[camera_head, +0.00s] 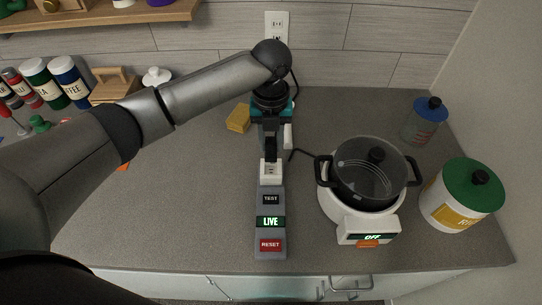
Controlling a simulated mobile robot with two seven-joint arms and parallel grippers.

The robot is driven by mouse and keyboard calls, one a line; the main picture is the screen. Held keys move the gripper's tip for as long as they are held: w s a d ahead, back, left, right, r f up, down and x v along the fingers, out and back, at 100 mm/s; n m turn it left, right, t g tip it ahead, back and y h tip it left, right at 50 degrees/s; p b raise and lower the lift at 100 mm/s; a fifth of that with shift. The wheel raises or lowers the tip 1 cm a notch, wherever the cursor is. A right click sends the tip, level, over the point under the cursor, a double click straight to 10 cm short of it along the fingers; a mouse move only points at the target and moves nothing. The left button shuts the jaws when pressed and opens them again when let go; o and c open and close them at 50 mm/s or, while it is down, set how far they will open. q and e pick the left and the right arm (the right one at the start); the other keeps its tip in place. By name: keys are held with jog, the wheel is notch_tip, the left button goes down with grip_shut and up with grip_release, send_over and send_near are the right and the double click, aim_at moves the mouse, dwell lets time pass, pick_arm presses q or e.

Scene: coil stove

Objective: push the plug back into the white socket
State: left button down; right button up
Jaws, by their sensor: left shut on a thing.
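The white socket (271,171) sits at the far end of a grey panel that lies on the counter. My left gripper (271,147) comes in from the left and points down just behind the socket. It is shut on the black plug, which is small and mostly hidden by the fingers. I cannot tell whether the plug's prongs touch the socket. A black cord (303,154) runs from the coil stove (367,228) toward the gripper. My right gripper is not in view.
The panel has a TEST button (271,199), a lit LIVE sign (271,222) and a red RESET button (270,245). A lidded pot (367,178) sits on the stove, whose display reads OFF. A green-lidded jar (461,199) stands at right.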

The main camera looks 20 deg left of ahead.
aim_at(271, 158)
pick_arm(q)
notch_tip(271, 158, down, 2)
jog(key=shift+f, duration=1.95)
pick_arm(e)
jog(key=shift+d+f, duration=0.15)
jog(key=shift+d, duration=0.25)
pick_arm(q)
jog(key=shift+f, duration=0.2)
jog(key=c, duration=0.6)
grip_release()
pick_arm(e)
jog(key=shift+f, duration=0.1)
pick_arm(q)
notch_tip(271, 158, up, 12)
jog(key=shift+r, duration=0.25)
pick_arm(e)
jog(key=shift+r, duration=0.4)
